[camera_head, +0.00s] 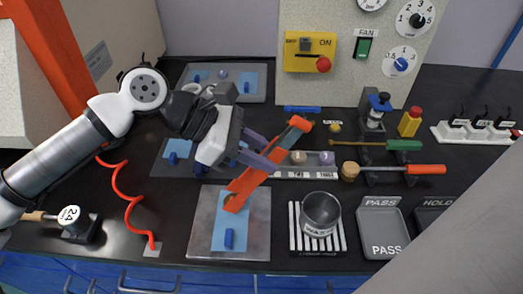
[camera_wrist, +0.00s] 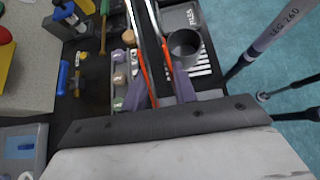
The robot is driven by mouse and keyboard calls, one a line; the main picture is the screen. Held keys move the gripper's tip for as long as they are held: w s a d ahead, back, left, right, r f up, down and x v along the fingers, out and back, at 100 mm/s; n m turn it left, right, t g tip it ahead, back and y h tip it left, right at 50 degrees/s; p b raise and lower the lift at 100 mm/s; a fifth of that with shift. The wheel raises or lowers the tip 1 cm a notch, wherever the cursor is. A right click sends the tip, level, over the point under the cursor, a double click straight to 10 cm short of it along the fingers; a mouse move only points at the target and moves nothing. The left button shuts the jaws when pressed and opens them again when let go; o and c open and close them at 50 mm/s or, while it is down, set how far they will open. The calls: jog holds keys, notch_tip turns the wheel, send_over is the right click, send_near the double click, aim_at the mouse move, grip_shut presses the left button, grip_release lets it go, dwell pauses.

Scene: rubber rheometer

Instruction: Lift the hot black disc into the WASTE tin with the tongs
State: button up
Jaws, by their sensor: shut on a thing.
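My gripper (camera_head: 264,152) has its purple fingers closed on the orange tongs (camera_head: 250,183). The tongs slant from upper right to lower left, their lower end over the blue sheet (camera_head: 229,240) on the grey metal plate (camera_head: 257,225). In the wrist view the tongs (camera_wrist: 168,68) run away between my fingers (camera_wrist: 160,92). I cannot clearly make out the black disc; the tongs cover the upper part of the sheet. The grey WASTE tin (camera_head: 320,212) stands upright and open on a striped mat, right of the plate; it also shows in the wrist view (camera_wrist: 184,45).
A PASS tray (camera_head: 384,235) and a HOLD tray (camera_head: 432,215) lie right of the tin. A red coiled cord (camera_head: 127,195) hangs at left. Dark bench shows between plate and tin.

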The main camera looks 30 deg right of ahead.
notch_tip(320, 180, up, 12)
jog(key=p, duration=0.5)
grip_shut()
